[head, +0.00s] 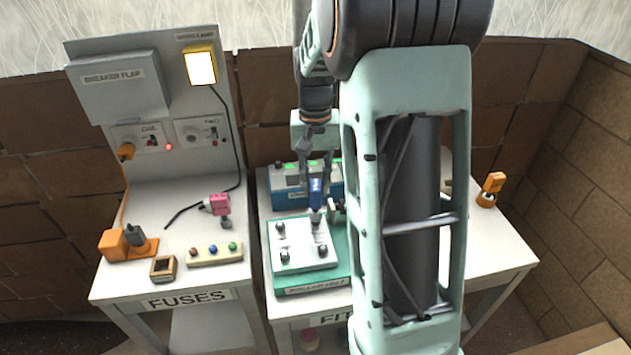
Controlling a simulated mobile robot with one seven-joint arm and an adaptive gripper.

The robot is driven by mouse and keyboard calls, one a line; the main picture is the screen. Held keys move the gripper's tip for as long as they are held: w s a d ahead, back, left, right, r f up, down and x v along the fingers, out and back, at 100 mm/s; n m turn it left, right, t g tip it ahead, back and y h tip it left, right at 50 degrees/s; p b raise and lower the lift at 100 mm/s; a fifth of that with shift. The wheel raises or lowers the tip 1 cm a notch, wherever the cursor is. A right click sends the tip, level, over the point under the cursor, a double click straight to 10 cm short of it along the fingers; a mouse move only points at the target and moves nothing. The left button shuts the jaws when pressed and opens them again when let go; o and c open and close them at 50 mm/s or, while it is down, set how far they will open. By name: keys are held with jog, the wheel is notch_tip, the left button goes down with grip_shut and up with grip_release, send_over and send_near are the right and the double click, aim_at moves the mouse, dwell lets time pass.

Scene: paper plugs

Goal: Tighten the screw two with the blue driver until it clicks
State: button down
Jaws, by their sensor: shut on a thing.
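My gripper (315,178) is shut on the blue driver (316,193), which is upright with its lower end down. The driver stands over the back right corner of a white plate (302,243). Its lower end is at or just above the dark screw there; I cannot tell whether they touch. Other dark screws show at the back left (280,228), front left (285,256) and front right (322,250) of the plate. The plate lies on a green unit (312,281) with a label on its front. No readable number marks which screw is two.
A blue box (290,195) with green lights stands close behind the plate. My arm hides much of the right side. The left table (215,279), labelled FUSES, holds a pink plug (219,203) and an orange block (113,243). An orange object (492,188) stands far right.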

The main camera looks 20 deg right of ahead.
dwell(0.3)
jog(key=n, duration=0.7)
jog(key=shift+n, duration=0.3)
jog(key=n+p, duration=0.1)
jog(key=n, duration=0.6)
jog(key=n+p, duration=0.1)
jog(key=n, duration=0.3)
jog(key=shift+r+n+p, duration=0.1)
jog(key=shift+n+p, duration=0.3)
jog(key=n+p, duration=0.1)
jog(key=n, duration=0.2)
jog(key=shift+n, duration=0.3)
jog(key=shift+n+p, duration=0.3)
jog(key=shift+n, duration=0.3)
